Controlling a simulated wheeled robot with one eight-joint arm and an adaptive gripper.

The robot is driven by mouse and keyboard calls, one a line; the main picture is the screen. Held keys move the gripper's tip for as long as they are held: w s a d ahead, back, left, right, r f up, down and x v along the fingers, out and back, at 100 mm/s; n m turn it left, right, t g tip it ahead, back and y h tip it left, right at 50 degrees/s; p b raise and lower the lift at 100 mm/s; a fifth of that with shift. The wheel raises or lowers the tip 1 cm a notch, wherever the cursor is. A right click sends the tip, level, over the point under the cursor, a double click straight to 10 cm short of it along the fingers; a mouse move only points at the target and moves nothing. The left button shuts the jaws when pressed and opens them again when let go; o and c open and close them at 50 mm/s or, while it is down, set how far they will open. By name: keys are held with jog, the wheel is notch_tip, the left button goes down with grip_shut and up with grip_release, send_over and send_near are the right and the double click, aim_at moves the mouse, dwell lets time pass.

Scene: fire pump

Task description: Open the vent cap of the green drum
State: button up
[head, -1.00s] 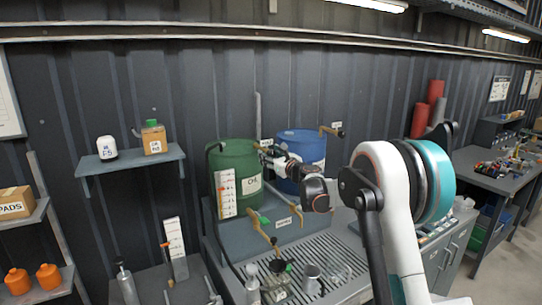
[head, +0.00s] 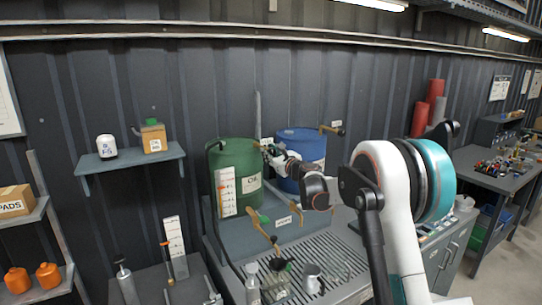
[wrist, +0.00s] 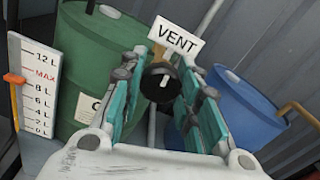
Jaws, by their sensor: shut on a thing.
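The green drum (head: 240,158) stands on the grey bench against the wall, with a white label on its front. It also shows at the left of the wrist view (wrist: 100,60). The vent cap (wrist: 160,82) is a round black knob with a pale mark, in front of the white VENT sign (wrist: 176,40). My gripper (wrist: 165,74) has its teal-padded fingers on either side of the cap and is shut on it. In the head view my gripper (head: 272,152) is at the drum's upper right side, and the cap is hidden there.
A blue drum (head: 301,144) stands just right of the green one. A level scale with a red marker (head: 226,192) stands before the green drum. Taps (head: 262,230) stick out over a slatted drip tray (head: 320,262) holding small vessels. A shelf (head: 130,160) is at left.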

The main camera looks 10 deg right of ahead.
jog(key=n+b, duration=0.2)
jog(key=n, duration=0.4)
jog(key=shift+n, duration=0.4)
jog(key=n+b, duration=0.1)
jog(key=n, duration=0.2)
jog(key=shift+n, duration=0.4)
jog(key=n+b, duration=0.1)
jog(key=n, duration=0.2)
jog(key=shift+n, duration=0.3)
jog(key=n, duration=0.4)
jog(key=shift+n+b, duration=0.3)
jog(key=shift+n, duration=2.1)
jog(key=o, duration=1.1)
jog(key=shift+r, duration=0.1)
